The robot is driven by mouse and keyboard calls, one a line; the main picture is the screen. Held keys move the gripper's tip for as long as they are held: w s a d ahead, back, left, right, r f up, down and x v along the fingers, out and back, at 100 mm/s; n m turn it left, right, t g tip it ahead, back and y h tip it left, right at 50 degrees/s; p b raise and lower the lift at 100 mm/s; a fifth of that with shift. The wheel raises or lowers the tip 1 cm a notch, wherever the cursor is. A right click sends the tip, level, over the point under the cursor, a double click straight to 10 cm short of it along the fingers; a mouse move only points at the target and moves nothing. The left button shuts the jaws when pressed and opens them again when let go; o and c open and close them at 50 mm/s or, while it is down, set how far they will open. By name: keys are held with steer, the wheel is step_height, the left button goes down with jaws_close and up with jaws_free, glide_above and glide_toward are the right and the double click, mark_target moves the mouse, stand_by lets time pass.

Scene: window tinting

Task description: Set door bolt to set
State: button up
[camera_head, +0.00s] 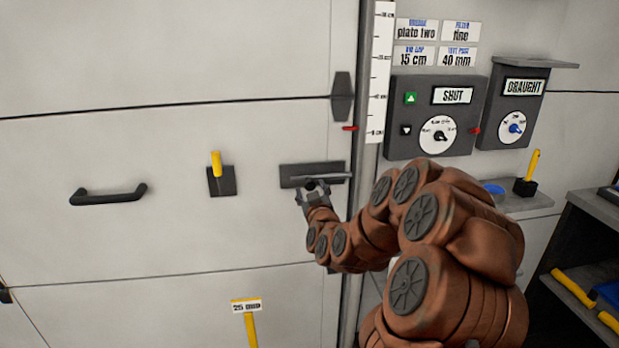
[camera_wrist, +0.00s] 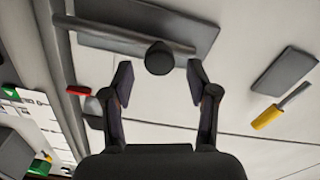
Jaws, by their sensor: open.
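The door bolt (camera_head: 325,177) is a grey horizontal bar on a dark backing plate (camera_head: 297,170), near the right edge of the large pale door. My gripper (camera_head: 313,188) is at the bolt in the head view. In the wrist view the bolt bar (camera_wrist: 110,32) runs across the top, and its round dark knob (camera_wrist: 159,58) shows between the two open fingertips of my gripper (camera_wrist: 159,78). The fingers stand apart on either side of the knob, with gaps visible. Whether the knob is fully within finger depth I cannot tell.
A yellow-handled lever (camera_head: 217,164) on a dark plate and a black door handle (camera_head: 108,194) are to the left. A red pointer (camera_head: 350,128) sits by the vertical scale (camera_head: 380,70). The SHUT control box (camera_head: 437,115) and the DRAUGHT box (camera_head: 513,108) are to the right.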

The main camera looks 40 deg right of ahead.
mark_target(310, 186)
steer(key=shift+w+d+r+p, duration=0.1)
steer(key=shift+w+d+p, duration=0.1)
steer(key=shift+w+p, duration=0.35)
steer(key=shift+x, duration=1.2)
steer(key=shift+d, duration=0.1)
jaws_close()
